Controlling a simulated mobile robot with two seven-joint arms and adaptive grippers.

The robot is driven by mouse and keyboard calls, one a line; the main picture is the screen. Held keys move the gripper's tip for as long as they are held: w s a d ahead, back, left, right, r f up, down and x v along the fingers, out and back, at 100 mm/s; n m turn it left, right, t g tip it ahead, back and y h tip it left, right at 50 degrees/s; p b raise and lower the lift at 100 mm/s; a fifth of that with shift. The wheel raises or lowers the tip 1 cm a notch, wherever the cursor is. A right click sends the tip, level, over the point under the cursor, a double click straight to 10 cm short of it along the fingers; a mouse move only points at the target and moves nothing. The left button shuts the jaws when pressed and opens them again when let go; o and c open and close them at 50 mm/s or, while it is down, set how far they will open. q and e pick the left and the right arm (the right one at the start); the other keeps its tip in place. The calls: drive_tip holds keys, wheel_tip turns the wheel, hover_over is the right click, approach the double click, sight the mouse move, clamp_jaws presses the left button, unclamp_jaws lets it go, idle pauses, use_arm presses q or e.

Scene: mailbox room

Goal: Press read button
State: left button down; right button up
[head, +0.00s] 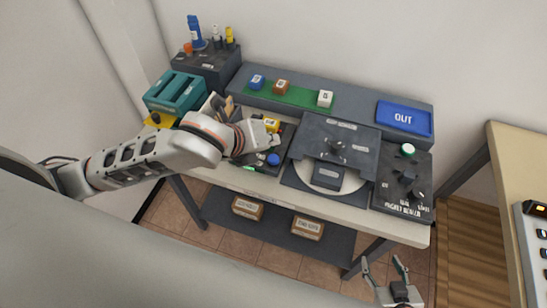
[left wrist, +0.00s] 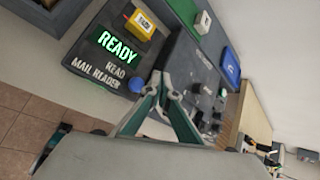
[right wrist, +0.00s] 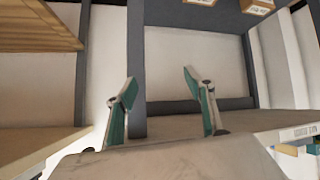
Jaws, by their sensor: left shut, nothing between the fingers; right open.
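The mail reader (left wrist: 95,65) is a dark panel with a lit green READY display (left wrist: 118,46) and the label READ MAIL READER. Its dark blue read button (left wrist: 137,84) shows beside the READ label and, in the head view, at the front of the reader (head: 273,159). A yellow box (left wrist: 140,25) sits at the reader's far end. My left gripper (left wrist: 160,80) is shut and empty, a little to the right of the button in its wrist view; contact cannot be told. My right gripper (right wrist: 160,88) is open and empty, low in front of the table in the head view (head: 384,265).
A round-based machine (head: 335,142) stands right of the reader, then a knob panel (head: 405,185). Behind lie a green mat (head: 305,97) with small blocks and a blue OUT tray (head: 404,118). A teal rack (head: 175,92) is left. A wooden table (head: 515,150) stands right.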

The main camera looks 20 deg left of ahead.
sight(272, 160)
use_arm(q)
wheel_tip(272, 160, down, 3)
drive_tip(key=shift+f+b, duration=0.1)
drive_tip(key=shift+b, duration=0.8)
drive_tip(key=shift+f, duration=0.55)
use_arm(e)
drive_tip(key=shift+w+a+f+y, duration=0.1)
drive_tip(key=shift+w+a+y, duration=0.1)
drive_tip(key=shift+w+a, duration=0.25)
drive_tip(key=shift+w+a+f+y, duration=0.1)
drive_tip(key=shift+w+a+y, duration=0.1)
drive_tip(key=shift+a, duration=0.4)
drive_tip(key=shift+r+t, duration=0.15)
drive_tip(key=shift+t, duration=0.15)
